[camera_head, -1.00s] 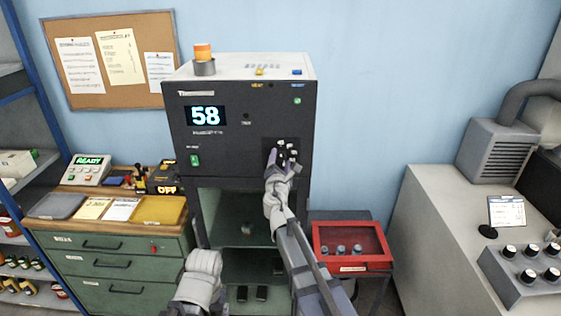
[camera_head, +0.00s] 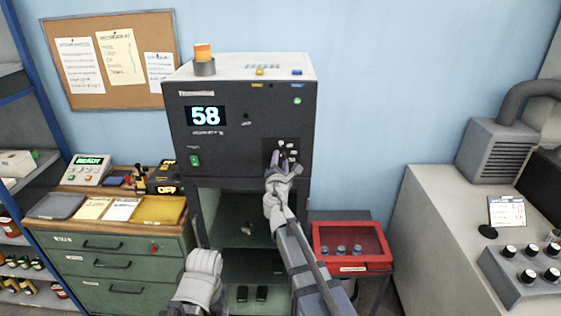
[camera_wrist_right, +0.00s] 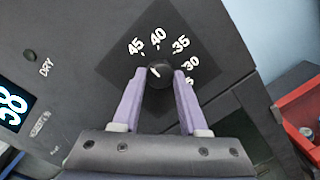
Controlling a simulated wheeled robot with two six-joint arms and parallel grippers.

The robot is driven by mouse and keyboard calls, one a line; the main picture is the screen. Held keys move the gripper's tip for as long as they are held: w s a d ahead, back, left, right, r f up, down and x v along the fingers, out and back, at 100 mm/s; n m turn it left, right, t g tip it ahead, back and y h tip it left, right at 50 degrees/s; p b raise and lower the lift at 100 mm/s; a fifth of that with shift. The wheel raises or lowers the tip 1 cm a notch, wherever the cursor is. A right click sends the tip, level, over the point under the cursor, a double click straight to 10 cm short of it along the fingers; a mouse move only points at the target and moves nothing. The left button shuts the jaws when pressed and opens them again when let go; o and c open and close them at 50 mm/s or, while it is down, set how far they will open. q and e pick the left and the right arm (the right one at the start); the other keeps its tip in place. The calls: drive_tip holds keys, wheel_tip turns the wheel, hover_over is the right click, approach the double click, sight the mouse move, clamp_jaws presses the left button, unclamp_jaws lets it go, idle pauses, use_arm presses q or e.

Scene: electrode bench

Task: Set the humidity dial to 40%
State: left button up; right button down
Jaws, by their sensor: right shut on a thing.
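The humidity dial is a small dark round knob (camera_wrist_right: 160,75) on a black plate, with printed marks 45, 40, 35, 30 and lower around it. A short white line on the knob points up and left, seemingly nearer 45 than 40. My right gripper (camera_wrist_right: 160,78) has its two purple fingers closed on opposite sides of the knob. In the head view, my right gripper (camera_head: 281,152) is at the dial plate on the dark cabinet (camera_head: 235,165) and largely covers the knob. My left gripper is not visible; only part of that arm shows at the bottom.
The cabinet display (camera_head: 206,116) reads 58. Below is an open chamber (camera_head: 225,207). A red case (camera_head: 350,262) stands low to the right, and a green drawer unit (camera_head: 110,265) to the left. The wall right of the cabinet is clear.

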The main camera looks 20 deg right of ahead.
drive_tip(key=m, duration=0.3)
drive_tip(key=shift+m, duration=0.3)
drive_tip(key=shift+m+p, duration=0.3)
drive_tip(key=shift+m, duration=1.3)
drive_tip(key=shift+c, duration=2.2)
unclamp_jaws()
drive_tip(key=v, duration=0.8)
drive_tip(key=shift+d+m, duration=0.15)
drive_tip(key=shift+m, duration=0.15)
